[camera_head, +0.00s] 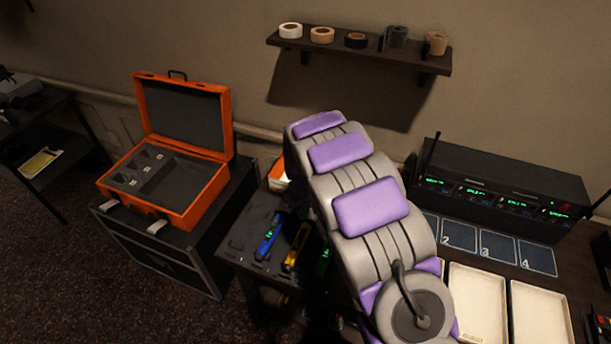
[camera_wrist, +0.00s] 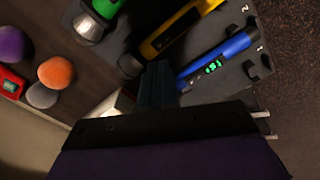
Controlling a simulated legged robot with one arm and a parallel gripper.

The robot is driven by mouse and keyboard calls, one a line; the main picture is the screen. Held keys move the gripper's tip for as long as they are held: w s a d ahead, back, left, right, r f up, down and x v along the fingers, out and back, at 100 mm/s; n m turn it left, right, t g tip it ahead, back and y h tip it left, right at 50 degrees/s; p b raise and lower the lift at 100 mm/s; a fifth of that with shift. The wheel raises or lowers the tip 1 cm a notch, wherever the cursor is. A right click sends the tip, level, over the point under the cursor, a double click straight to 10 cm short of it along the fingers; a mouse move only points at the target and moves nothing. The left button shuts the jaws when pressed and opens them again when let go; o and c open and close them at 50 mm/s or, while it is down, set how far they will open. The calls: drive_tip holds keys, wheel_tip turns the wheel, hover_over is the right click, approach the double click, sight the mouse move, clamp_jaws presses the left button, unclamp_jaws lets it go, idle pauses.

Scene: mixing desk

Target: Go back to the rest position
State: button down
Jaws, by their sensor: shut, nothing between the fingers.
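My gripper (camera_wrist: 158,88) shows in the wrist view as dark fingers, shut and empty. It is above the dark stand with the microphones, and its tips appear near the lower ends of the yellow and blue ones; I cannot tell the height. In the head view my grey and purple arm hides the gripper. The blue microphone (camera_head: 268,237), with a lit green display in the wrist view (camera_wrist: 215,57), lies in a slot. Beside it lie the yellow microphone (camera_head: 297,247) and a green one (camera_head: 323,262), partly hidden by my arm.
An open orange case (camera_head: 212,195) with grey foam stands left on a black flight case. A receiver rack (camera_head: 490,195), numbered squares (camera_head: 497,246) and pale trays (camera_head: 540,312) are at right. A wall shelf (camera_head: 360,50) holds rolls. Purple, orange and grey balls (camera_wrist: 56,73) show at left in the wrist view.

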drive_tip(key=shift+r, duration=0.1)
drive_tip(key=s+d+r+m, duration=0.5)
drive_tip(key=s+d+r, duration=0.7)
drive_tip(key=s+r, duration=0.35)
drive_tip(key=s+d+r+m+g, duration=0.1)
drive_tip(key=s+d+r, duration=0.1)
drive_tip(key=s, duration=1)
drive_tip(key=s+d+r+m, duration=0.2)
drive_tip(key=s+r, duration=0.1)
drive_tip(key=s, duration=0.9)
drive_tip(key=shift+s+d+r+g, duration=0.2)
drive_tip(key=shift+r+g, duration=0.05)
drive_tip(key=shift+g, duration=0.15)
